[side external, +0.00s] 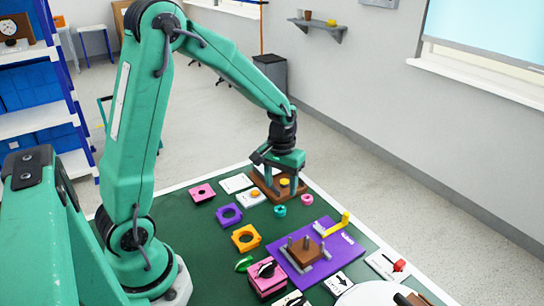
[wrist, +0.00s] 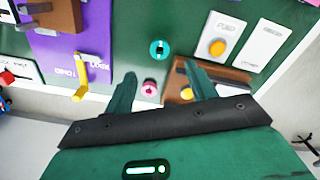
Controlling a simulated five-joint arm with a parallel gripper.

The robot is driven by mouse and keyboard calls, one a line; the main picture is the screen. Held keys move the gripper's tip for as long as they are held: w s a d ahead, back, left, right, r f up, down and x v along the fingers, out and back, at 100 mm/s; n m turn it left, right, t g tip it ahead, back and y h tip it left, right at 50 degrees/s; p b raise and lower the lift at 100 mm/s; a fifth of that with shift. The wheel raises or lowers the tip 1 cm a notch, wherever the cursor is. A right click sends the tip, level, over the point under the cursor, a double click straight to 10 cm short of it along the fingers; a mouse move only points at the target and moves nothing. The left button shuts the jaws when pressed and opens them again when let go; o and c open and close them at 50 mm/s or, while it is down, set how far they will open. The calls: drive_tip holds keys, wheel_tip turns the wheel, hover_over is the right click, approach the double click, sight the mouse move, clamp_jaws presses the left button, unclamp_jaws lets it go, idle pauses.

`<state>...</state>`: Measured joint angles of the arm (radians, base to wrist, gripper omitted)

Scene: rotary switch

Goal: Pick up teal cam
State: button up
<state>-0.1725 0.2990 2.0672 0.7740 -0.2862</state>
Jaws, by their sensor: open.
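The teal cam (side external: 279,210) is a small ring lying on the green table top, in front of the brown wooden base. In the wrist view it shows as a teal ring (wrist: 159,49) with a dark slotted middle, just beyond the fingertips and roughly midway between them. My gripper (side external: 281,180) is open and empty above the table, by the brown base and behind the cam in the side view. In the wrist view its two teal fingers (wrist: 160,70) are spread apart. Neither finger appears to touch the cam.
A small pink ring (side external: 307,199) lies right of the cam. The brown base (side external: 254,178) with a yellow knob (side external: 284,182) is under my gripper. A purple board (side external: 338,243) with a yellow lever (side external: 346,217) stands in front. Orange (side external: 246,238) and purple (side external: 229,214) square rings lie left.

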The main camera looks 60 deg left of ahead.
sight(280, 211)
drive_tip(key=shift+f, duration=3.95)
drive_tip(key=c, duration=1.1)
